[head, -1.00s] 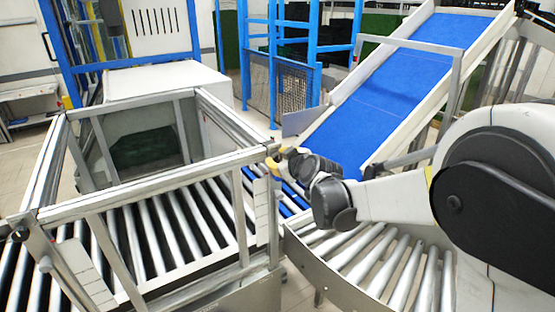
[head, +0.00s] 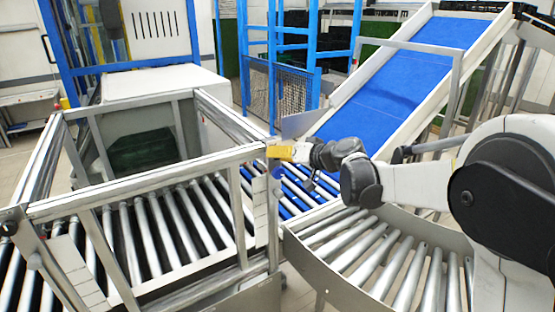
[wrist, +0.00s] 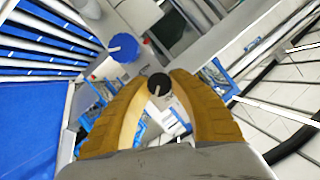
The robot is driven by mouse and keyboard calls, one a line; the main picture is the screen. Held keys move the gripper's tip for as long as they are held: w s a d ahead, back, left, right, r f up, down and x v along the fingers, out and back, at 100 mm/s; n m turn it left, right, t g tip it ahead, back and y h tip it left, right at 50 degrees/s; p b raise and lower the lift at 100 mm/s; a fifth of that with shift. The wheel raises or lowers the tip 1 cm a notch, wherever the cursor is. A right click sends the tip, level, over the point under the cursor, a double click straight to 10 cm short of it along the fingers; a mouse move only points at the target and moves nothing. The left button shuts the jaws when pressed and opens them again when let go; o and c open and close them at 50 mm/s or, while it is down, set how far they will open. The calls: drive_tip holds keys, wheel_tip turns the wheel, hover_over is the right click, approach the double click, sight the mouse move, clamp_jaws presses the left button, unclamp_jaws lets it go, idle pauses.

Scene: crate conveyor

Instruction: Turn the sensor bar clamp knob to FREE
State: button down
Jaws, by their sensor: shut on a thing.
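In the wrist view a round black knob (wrist: 159,85) with a white pointer line sits between the yellow fingertips of my gripper (wrist: 160,88). The fingers are shut on it from both sides. A blue knob (wrist: 123,47) with a white pointer is up and to the left of it, clear of the fingers. In the head view my gripper (head: 280,152) is at the right corner of the silver frame, and its fingers hide the black knob. The blue knob (head: 277,172) shows just below the fingers. I cannot read a FREE mark or tell which setting the black knob points to.
The silver frame (head: 150,180) stands over the roller conveyor (head: 165,230) at the left. A curved roller section (head: 380,260) lies below my arm. A sloping blue belt (head: 400,80) rises behind. A dark green crate (head: 140,150) shows beyond the frame.

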drive_tip(key=m+y+b, duration=0.1)
drive_tip(key=m+b, duration=0.1)
drive_tip(key=m, duration=0.1)
drive_tip(key=shift+f+y, duration=0.15)
drive_tip(key=shift+y, duration=0.25)
drive_tip(key=shift+m+y+b, duration=0.5)
drive_tip(key=shift+m+b, duration=0.1)
drive_tip(key=shift+m, duration=0.3)
drive_tip(key=shift+g, duration=0.3)
drive_tip(key=c, duration=1.1)
unclamp_jaws()
